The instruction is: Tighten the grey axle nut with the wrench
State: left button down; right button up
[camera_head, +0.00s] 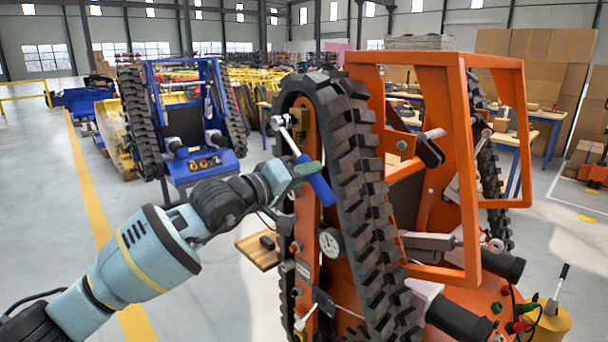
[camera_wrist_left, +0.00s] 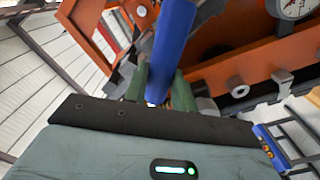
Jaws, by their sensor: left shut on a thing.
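The wrench (camera_head: 320,188) has a blue handle and a bright metal shank. My left gripper (camera_head: 306,173), with green fingers, is shut on its handle in front of the orange carrier's track. The wrench slants up and left, and its metal head lies at the upper end of the orange track frame. The grey axle nut cannot be made out clearly there; the wrench head seems to cover it. In the left wrist view the blue wrench handle (camera_wrist_left: 173,50) stands between the green fingers (camera_wrist_left: 160,90). My right gripper is not in view.
The orange carrier (camera_head: 455,175) fills the right side, with a black rubber track (camera_head: 355,190) close beside my gripper. A round gauge (camera_head: 330,241) and a small wooden shelf (camera_head: 260,251) sit below. A blue carrier (camera_head: 195,130) stands behind left.

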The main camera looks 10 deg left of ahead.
pick_arm(q)
jog(key=shift+p+v, duration=0.4)
jog(key=shift+v, duration=1.4)
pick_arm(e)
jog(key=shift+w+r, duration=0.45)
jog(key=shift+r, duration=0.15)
pick_arm(q)
jog(key=shift+p+v, duration=0.35)
jog(key=shift+v, duration=1.7)
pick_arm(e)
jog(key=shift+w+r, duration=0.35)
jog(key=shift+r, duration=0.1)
pick_arm(q)
jog(key=shift+w, duration=0.1)
